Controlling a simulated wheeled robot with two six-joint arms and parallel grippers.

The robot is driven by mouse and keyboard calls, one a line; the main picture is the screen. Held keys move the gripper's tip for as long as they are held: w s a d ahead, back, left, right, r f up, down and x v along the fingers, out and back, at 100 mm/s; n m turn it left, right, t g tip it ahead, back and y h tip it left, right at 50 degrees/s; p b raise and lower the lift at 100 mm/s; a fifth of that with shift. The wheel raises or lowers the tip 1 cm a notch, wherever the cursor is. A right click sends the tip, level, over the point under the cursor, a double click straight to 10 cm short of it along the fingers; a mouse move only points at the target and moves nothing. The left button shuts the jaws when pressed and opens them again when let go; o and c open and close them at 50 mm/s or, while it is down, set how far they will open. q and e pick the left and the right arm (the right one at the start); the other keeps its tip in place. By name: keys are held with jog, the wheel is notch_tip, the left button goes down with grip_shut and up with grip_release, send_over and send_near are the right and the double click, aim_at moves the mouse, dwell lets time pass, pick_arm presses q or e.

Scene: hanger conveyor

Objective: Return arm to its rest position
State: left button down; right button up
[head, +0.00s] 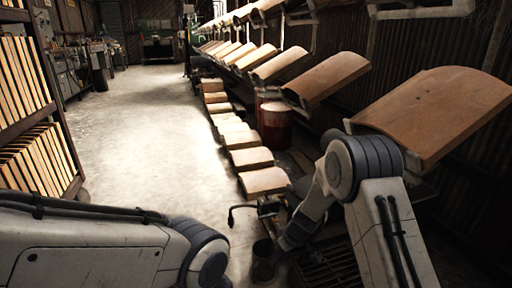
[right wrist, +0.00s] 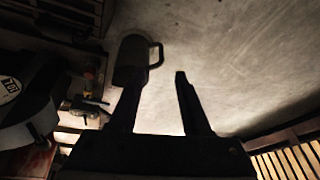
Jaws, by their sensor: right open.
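My right arm (head: 362,165) comes in from the lower right in the head view, bent at a round dark joint, its forearm reaching down and to the left. My right gripper (right wrist: 157,78) shows dark in the right wrist view, its two fingers apart with bare floor between them. A dark cylinder with a loop handle (right wrist: 131,60) lies at the tip of the left-hand finger; whether they touch I cannot tell. My left arm (head: 95,245) crosses the lower left of the head view; its gripper is out of frame.
Curved tan panels (head: 435,108) hang in a row along the right wall, the nearest close behind my right arm. More panels (head: 265,182) stand in a floor row by a red drum (head: 275,125). A panel-filled rack (head: 40,150) stands left. The central floor (head: 150,130) is clear.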

jog(key=s+d+r+m+h, duration=0.1)
jog(key=s+d+r+m, duration=0.35)
jog(key=s+r, duration=0.4)
jog(key=s+d+r+m+h, duration=0.25)
jog(key=s+d+r, duration=0.3)
jog(key=s, duration=0.55)
jog(key=s+a+r+n+g+y+p, duration=0.1)
jog(key=s+a+r+n+p, duration=0.1)
jog(key=s+a+r+p, duration=0.35)
jog(key=s+a+r+n+g+p, duration=0.1)
jog(key=s+a+r+n+p, duration=0.25)
jog(key=r+p, duration=0.4)
jog(key=s+a+r+n+g+y+p, duration=0.15)
jog(key=s+a+r+p, duration=0.3)
jog(key=r, duration=0.45)
notch_tip(320, 180, up, 37)
jog(key=p, duration=3.6)
jog(key=shift+s+d+t+h, duration=0.25)
jog(key=shift+t+h, duration=0.15)
jog(key=shift+t, duration=0.05)
